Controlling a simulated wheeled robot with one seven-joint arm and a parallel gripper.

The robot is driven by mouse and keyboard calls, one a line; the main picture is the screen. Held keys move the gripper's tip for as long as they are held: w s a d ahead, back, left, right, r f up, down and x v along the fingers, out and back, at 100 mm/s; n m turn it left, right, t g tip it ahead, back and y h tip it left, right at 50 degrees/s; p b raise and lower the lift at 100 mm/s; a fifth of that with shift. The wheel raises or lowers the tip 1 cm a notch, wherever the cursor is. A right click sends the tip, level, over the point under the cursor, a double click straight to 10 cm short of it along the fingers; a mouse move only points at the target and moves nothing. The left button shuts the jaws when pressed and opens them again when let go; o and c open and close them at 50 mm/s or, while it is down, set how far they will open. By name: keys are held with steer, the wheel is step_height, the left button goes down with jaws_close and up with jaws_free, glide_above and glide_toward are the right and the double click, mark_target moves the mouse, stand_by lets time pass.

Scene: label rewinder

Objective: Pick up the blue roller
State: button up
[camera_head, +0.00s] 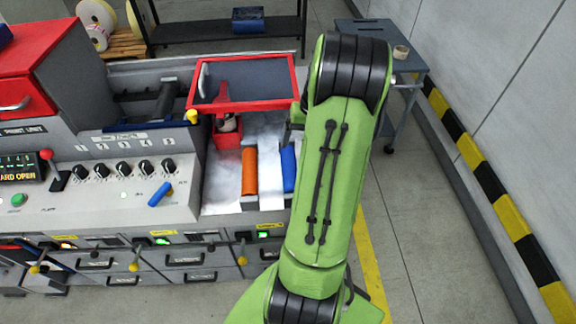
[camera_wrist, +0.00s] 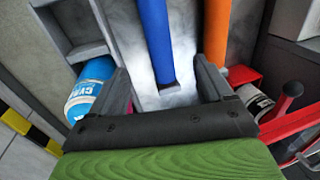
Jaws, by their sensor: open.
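The blue roller (camera_head: 288,168) lies in the pale bay of the machine, partly covered by my arm in the head view. In the wrist view the blue roller (camera_wrist: 156,40) runs down from the top edge, its near end showing between my fingers in the picture. My gripper (camera_wrist: 164,78) is open, one finger on each side, with a visible gap between roller and fingers. How high it is above the roller I cannot tell. In the head view my arm mostly hides the gripper.
An orange roller (camera_head: 249,172) lies left of the blue one, close to one finger in the wrist view. A raised red-framed cover (camera_head: 243,104) and a red bin (camera_head: 227,138) stand behind. A cyan container (camera_wrist: 92,88) shows in the wrist view.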

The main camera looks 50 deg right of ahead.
mark_target(292, 168)
steer(key=x, duration=1.2)
steer(key=shift+d+f, duration=0.2)
steer(key=shift+f, duration=0.25)
steer(key=shift+a, duration=0.1)
steer(key=c, duration=0.3)
steer(key=shift+r, duration=0.1)
jaws_close()
